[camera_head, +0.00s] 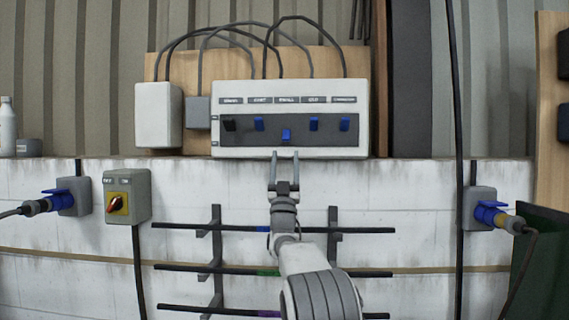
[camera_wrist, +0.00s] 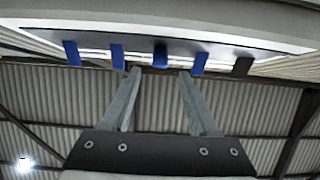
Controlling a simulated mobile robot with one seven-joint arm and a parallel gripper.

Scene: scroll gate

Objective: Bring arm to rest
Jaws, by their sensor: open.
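My gripper (camera_head: 285,154) is raised in front of the lower edge of a white switch panel (camera_head: 220,92), just below the middle switch. Its two fingers are apart with nothing between them. In the wrist view my gripper (camera_wrist: 160,73) is open, and the blue middle switch (camera_wrist: 160,54) shows just beyond the gap between the fingertips. In the head view the middle switch (camera_head: 286,135) sits lower than the other blue switches (camera_head: 314,124) and the black one (camera_head: 229,124) at the left. I cannot tell whether a fingertip touches the panel.
A grey box with a red-and-yellow rotary switch (camera_head: 116,203) is at the left. Blue plugs sit in wall sockets at left (camera_head: 72,196) and right (camera_head: 480,207). A rack with dark rods (camera_head: 180,270) is behind my arm. A green panel (camera_head: 540,262) stands at lower right.

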